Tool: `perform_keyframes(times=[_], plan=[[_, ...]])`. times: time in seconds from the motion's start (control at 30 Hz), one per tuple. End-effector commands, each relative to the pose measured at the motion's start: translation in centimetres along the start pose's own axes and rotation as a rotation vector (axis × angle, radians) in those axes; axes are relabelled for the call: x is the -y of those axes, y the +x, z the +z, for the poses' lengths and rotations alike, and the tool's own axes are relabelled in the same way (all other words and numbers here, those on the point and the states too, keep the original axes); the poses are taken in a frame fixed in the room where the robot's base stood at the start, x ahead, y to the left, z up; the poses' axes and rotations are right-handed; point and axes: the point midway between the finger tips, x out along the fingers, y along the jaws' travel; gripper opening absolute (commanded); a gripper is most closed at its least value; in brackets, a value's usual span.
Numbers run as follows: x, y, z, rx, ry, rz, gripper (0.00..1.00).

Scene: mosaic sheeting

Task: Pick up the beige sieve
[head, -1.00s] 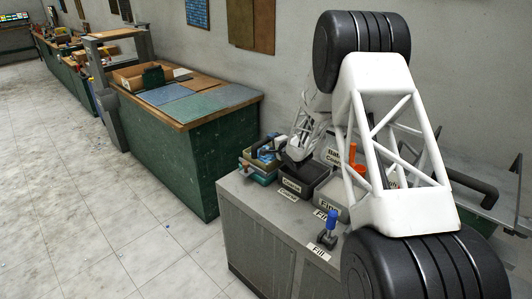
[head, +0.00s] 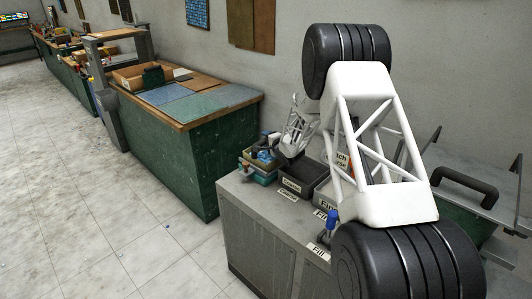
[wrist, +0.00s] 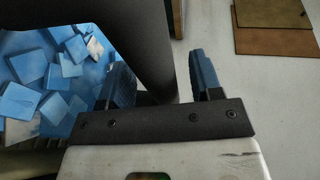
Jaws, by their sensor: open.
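I cannot make out a beige sieve in either view. In the wrist view my gripper (wrist: 163,78) is open, with its two dark fingers apart. A broad dark shape (wrist: 143,40) runs down from the top between the fingers; I cannot tell what it belongs to or whether it touches them. Blue tiles (wrist: 48,75) lie in a container left of the gripper.
A dark bin (head: 296,178) labelled "Coarse" and bins labelled "Fine" stand on the cabinet. A blue-handled tool (head: 332,222) stands near the "Fill" label. A green workbench (head: 205,165) is behind left. My arm hides much of the cabinet's right side. Brown boards (wrist: 273,30) hang on the wall.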

Motion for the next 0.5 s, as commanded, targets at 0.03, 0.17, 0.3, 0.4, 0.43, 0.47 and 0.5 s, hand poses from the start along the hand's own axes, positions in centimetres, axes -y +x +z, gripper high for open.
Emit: perform_keyframes(times=[0.03,0.17,0.3,0.4,0.43,0.47,0.5], plan=[[0.00,-0.01,0.00,0.000,0.000,0.000,0.59],[-0.01,-0.01,-0.01,0.000,0.000,0.000,0.59],[0.00,-0.01,-0.01,0.000,0.000,0.000,0.48],[-0.01,-0.02,-0.01,0.000,0.000,0.000,0.33],[-0.01,-0.02,-0.01,0.000,0.000,0.000,0.28],[-0.01,-0.02,-0.01,0.000,0.000,0.000,0.24],[-0.01,-0.02,-0.01,0.000,0.000,0.000,0.18]])
